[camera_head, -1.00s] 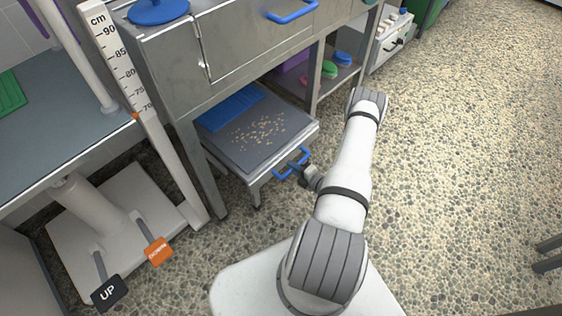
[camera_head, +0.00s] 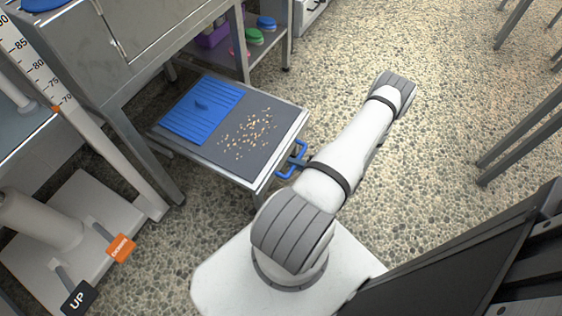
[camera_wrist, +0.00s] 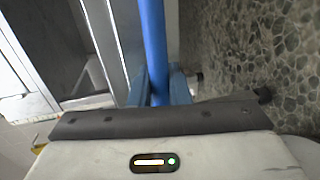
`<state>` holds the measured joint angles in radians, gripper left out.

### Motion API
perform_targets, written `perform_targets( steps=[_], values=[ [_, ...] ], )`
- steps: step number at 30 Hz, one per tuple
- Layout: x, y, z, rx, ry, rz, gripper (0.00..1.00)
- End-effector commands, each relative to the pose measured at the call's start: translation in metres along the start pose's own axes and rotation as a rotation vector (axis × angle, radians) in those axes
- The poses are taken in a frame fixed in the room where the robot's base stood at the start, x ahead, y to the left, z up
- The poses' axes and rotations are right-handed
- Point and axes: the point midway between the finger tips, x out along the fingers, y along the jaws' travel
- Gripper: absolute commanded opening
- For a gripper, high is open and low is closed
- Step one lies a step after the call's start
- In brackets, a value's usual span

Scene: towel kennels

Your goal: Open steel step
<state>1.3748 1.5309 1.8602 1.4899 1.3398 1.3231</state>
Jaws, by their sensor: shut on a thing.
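The steel step (camera_head: 203,158) is a low pull-out platform with a dark grey top, drawn well out from under the steel cabinet. A blue ridged mat (camera_head: 202,112) and scattered tan crumbs (camera_head: 247,134) lie on its top. A blue handle (camera_head: 286,173) is on its front edge; in the wrist view it shows as a blue bar (camera_wrist: 152,40). My gripper (camera_head: 293,162) is shut on this handle. The fingers are mostly hidden behind the arm in the head view, and the wrist view shows the bar running between them (camera_wrist: 160,85).
The steel cabinet (camera_head: 130,50) stands behind the step. A shelf at right of it holds a green brush (camera_head: 254,37) and a blue brush (camera_head: 266,23). UP (camera_head: 78,298) and DOWN (camera_head: 122,248) pedals are at left. Grey metal legs (camera_head: 520,135) stand at right; pebbled floor between is clear.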

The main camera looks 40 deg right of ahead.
Motion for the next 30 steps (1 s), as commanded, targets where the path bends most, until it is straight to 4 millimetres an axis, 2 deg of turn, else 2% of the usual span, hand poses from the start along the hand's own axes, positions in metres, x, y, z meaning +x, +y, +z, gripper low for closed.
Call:
perform_targets(
  steps=[1, 7, 20, 21, 28, 30],
  values=[
    [-0.006, -0.002, 0.009, -0.01, -0.017, -0.005, 0.0],
    [-0.016, -0.003, 0.01, -0.011, -0.014, -0.004, 0.0],
    [-0.014, -0.002, 0.008, -0.015, -0.001, -0.003, 0.0],
    [-0.014, -0.002, 0.008, -0.015, -0.001, -0.003, 0.17],
    [-0.013, -0.002, 0.004, -0.011, 0.006, -0.002, 0.36],
    [-0.012, -0.002, 0.004, -0.01, 0.007, -0.001, 0.36]
  ],
)
